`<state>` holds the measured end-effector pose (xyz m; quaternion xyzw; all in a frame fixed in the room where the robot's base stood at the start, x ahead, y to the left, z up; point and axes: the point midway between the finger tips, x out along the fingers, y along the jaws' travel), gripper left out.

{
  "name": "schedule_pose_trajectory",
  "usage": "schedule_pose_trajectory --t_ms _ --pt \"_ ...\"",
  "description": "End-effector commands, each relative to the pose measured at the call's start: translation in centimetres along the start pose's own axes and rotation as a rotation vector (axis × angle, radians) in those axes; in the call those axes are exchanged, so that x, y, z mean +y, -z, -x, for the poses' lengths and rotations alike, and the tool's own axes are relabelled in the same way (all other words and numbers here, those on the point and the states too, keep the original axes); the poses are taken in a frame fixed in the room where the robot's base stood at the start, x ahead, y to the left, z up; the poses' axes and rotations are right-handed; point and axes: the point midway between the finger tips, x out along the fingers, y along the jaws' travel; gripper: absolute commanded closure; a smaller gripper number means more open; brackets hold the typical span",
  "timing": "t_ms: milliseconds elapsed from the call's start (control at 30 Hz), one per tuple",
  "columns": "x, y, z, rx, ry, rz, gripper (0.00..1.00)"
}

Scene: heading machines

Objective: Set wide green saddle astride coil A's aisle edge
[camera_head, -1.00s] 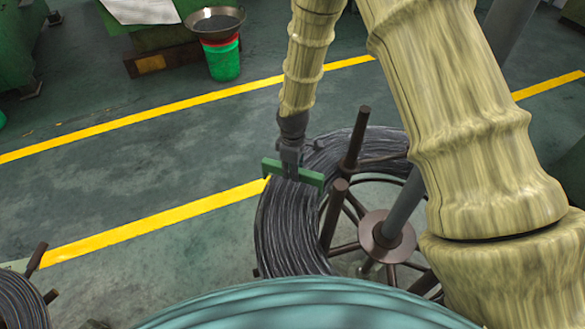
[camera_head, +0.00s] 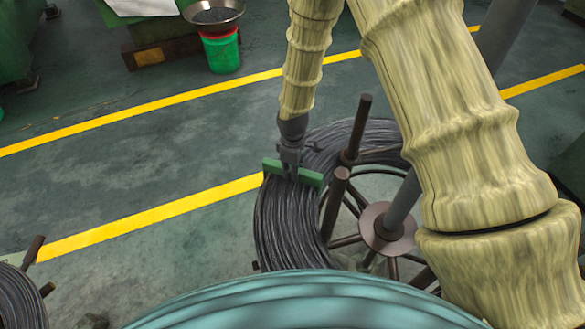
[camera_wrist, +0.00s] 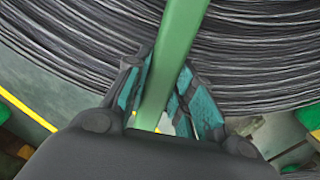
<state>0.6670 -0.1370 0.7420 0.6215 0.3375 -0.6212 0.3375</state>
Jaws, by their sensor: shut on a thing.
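The wide green saddle (camera_head: 312,179) is a bar with short turned-down ends, lying across the near-left band of the dark wire coil (camera_head: 283,225). My gripper (camera_head: 291,172) is shut on the saddle's middle from above. One saddle end is at the coil's outer edge by the yellow line, the other near the inner edge by an upright post. In the wrist view the saddle (camera_wrist: 180,45) runs between my teal-padded fingers (camera_wrist: 160,95), with the coil's strands (camera_wrist: 70,45) beneath it. I cannot tell whether the saddle touches the wire.
Brown posts (camera_head: 335,205) and a round hub (camera_head: 386,228) stand inside the coil. Yellow floor lines (camera_head: 150,217) mark the aisle to the left. A green bucket (camera_head: 221,53) under a metal bowl (camera_head: 213,14) stands beyond. Another coil (camera_head: 18,297) is at lower left.

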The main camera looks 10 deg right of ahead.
Motion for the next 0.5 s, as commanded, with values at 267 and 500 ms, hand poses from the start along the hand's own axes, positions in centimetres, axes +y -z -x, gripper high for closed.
schedule_pose_trajectory --t_ms 267,500 --pt "0.01 0.01 -0.28 0.000 0.000 0.000 1.00" --pt "-0.01 0.00 -0.28 0.000 0.000 0.000 0.52"
